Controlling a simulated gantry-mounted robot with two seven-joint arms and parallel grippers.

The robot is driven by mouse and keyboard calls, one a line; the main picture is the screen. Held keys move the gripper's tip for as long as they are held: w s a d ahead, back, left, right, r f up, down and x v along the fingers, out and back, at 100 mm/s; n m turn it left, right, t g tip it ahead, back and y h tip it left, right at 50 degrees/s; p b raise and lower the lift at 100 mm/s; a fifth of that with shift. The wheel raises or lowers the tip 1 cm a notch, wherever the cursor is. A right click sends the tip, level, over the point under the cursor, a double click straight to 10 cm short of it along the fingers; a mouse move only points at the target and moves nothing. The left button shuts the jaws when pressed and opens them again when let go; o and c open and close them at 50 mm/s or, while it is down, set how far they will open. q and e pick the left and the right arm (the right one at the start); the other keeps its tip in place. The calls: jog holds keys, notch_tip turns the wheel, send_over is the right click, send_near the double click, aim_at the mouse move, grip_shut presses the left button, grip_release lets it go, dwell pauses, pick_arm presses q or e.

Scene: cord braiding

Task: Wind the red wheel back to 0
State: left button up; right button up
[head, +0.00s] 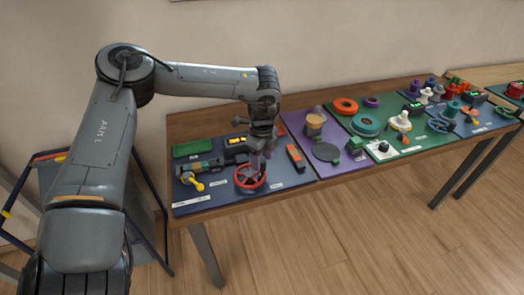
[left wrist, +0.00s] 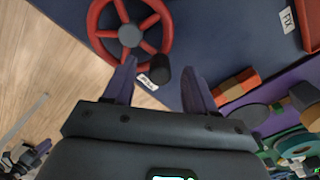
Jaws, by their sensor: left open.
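The red wheel (head: 250,177) is a spoked ring near the front of the dark blue panel. In the left wrist view the red wheel (left wrist: 129,35) has a grey hub, and a dark knob (left wrist: 161,75) sits at its rim. My left gripper (head: 259,161) points down over the wheel's right side. Its purple fingers (left wrist: 159,65) are open, with the knob between them in the picture; I cannot tell whether they touch it. A small dark and purple part, apparently my right gripper (left wrist: 28,158), shows at the lower left; its jaws are unclear. I cannot read any wheel number.
A yellow-handled lever (head: 194,182) stands left of the wheel, and an orange and dark block (head: 295,157) lies to its right. A green block (head: 193,148) is behind. The purple panel (head: 325,171) with round parts adjoins on the right. Open floor lies before the table.

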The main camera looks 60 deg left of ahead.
pick_arm(q)
jog(key=shift+f, duration=0.9)
jog(key=shift+c, duration=0.3)
grip_shut()
